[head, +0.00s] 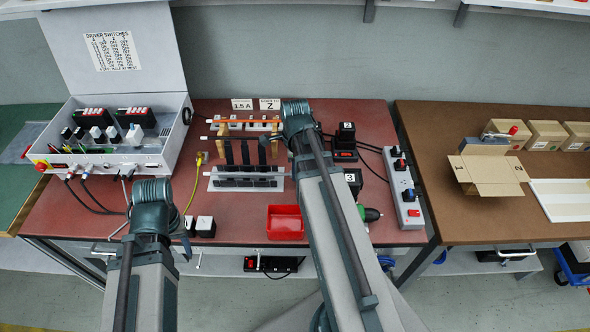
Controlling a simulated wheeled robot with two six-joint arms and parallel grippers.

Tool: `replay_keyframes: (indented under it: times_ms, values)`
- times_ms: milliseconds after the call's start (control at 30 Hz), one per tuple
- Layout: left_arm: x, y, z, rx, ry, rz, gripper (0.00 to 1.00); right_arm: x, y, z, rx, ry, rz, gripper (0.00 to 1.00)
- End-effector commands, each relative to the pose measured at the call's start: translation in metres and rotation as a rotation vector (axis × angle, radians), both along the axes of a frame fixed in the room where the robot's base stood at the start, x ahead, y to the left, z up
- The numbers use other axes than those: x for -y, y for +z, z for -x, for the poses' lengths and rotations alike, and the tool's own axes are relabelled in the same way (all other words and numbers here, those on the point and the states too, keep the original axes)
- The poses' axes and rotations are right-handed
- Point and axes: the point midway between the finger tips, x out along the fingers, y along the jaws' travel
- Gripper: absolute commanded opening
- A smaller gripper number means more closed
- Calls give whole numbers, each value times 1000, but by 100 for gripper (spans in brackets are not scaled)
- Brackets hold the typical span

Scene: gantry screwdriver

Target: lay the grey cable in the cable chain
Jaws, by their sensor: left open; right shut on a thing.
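My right arm reaches over the red table, and its gripper (268,141) is at the gantry-like frame with an orange bar (240,121). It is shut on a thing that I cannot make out. Black upright pieces (245,152) stand under the bar, behind a pale grey channel (247,188) with black parts in it. I cannot tell which black part is the cable chain. I cannot pick out the grey cable for sure. My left gripper (123,210) is open and empty at the front left of the table, well apart from the frame.
A grey switch box (118,160) with an open lid stands at left. A red tray (284,222) sits in front.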

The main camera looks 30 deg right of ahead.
Motion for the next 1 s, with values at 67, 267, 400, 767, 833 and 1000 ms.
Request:
replay_keyframes:
  times_ms: [67, 267, 400, 767, 833, 1000]
  values:
    - [0, -10, 0, 0, 0, 0, 50, 0, -10, 0, 0, 0, 0, 0]
    - [0, -25, 0, 0, 0, 0, 50, 0, -25, 0, 0, 0, 0, 0]
    - [0, -30, 0, 0, 0, 0, 50, 0, -30, 0, 0, 0, 0, 0]
    - [0, -31, 0, 0, 0, 0, 50, 0, -31, 0, 0, 0, 0, 26]
    - [0, -31, 0, 0, 0, 0, 50, 0, -31, 0, 0, 0, 0, 38]
    - [0, -31, 0, 0, 0, 0, 50, 0, -31, 0, 0, 0, 0, 59]
